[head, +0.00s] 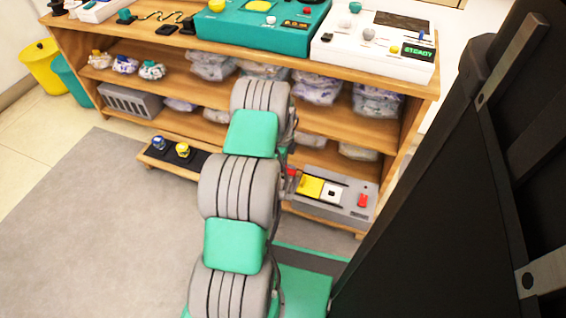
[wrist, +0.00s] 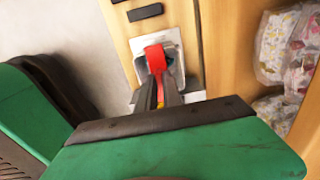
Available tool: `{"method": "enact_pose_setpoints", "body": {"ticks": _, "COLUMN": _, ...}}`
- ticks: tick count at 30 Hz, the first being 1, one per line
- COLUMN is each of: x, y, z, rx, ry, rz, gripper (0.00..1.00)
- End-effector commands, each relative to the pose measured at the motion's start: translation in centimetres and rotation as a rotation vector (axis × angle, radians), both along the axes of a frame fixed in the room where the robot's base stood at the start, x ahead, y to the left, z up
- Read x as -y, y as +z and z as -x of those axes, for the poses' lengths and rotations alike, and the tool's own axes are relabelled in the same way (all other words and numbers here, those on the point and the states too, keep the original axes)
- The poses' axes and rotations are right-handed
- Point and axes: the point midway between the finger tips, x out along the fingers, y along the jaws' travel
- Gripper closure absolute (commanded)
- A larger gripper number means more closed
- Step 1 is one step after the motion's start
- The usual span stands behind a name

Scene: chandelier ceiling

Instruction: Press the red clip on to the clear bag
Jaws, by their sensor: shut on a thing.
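In the wrist view my gripper (wrist: 159,80) is closed around the lower part of a red clip (wrist: 154,54), with small bits of yellow and blue-green between the fingers. The clip is against or just in front of a pale grey-white piece (wrist: 138,66) at the wooden shelf; I cannot tell whether this is the clear bag, or whether they touch. Clear bags with patterned contents (wrist: 285,45) lie at the right. My arm hides my gripper and the clip there.
The wooden shelf unit (head: 425,108) has teal and white devices on top. A grey device (head: 330,210) with yellow and red parts stands low at the right of my arm. The grey mat is clear.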

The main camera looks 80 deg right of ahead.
Motion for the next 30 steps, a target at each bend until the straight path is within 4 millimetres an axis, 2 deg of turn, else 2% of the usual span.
{"method": "enact_pose_setpoints", "body": {"ticks": 7, "x": -0.02, "y": -0.08, "z": 0.0, "rx": 0.0, "ry": 0.0, "rz": 0.0, "gripper": 1.0}}
{"method": "enact_pose_setpoints", "body": {"ticks": 8, "x": -0.03, "y": -0.09, "z": 0.01, "rx": 0.0, "ry": 0.0, "rz": -0.001, "gripper": 0.9}}
{"method": "enact_pose_setpoints", "body": {"ticks": 17, "x": -0.01, "y": -0.07, "z": 0.01, "rx": 0.0, "ry": 0.0, "rz": 0.0, "gripper": 0.65}}
{"method": "enact_pose_setpoints", "body": {"ticks": 22, "x": 0.0, "y": -0.06, "z": 0.0, "rx": 0.0, "ry": 0.0, "rz": 0.0, "gripper": 0.65}}
{"method": "enact_pose_setpoints", "body": {"ticks": 26, "x": 0.0, "y": -0.06, "z": 0.0, "rx": 0.0, "ry": 0.0, "rz": 0.0, "gripper": 0.75}}
{"method": "enact_pose_setpoints", "body": {"ticks": 30, "x": -0.01, "y": -0.06, "z": 0.0, "rx": 0.0, "ry": 0.0, "rz": 0.0, "gripper": 0.76}}
